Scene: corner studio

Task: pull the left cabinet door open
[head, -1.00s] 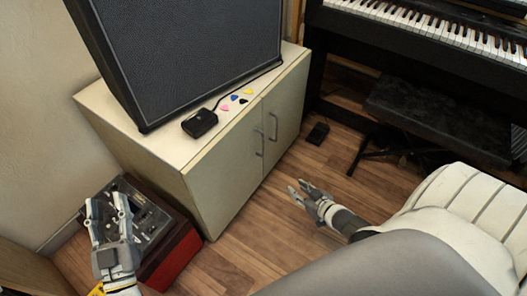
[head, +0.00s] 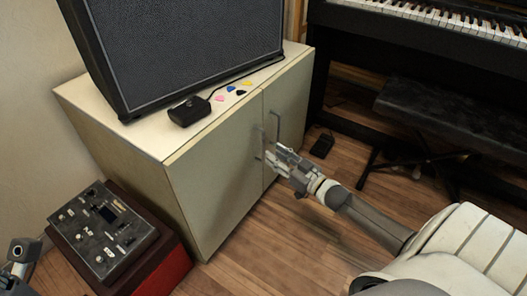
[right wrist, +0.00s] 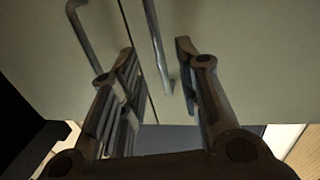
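The cream cabinet has two doors. The left cabinet door (head: 215,180) looks shut, flush with the right door (head: 287,105). The left door's thin metal handle (head: 258,143) is partly hidden by my right gripper (head: 270,155), which is at the door front. In the right wrist view, that gripper (right wrist: 160,60) is open, and a handle (right wrist: 157,45) shows between its two fingers, with no clear contact. The other handle (right wrist: 88,40) lies outside the fingers, across the door gap. My left gripper (head: 18,262) is cut off at the lower left edge, its fingers unclear.
A speaker (head: 185,50), a small black pedal (head: 189,111) and picks stand on the cabinet top. A mixer on a red box (head: 165,272) stands left of the cabinet. A piano bench (head: 440,115) is at right. Bare wood floor (head: 240,250) lies before the doors.

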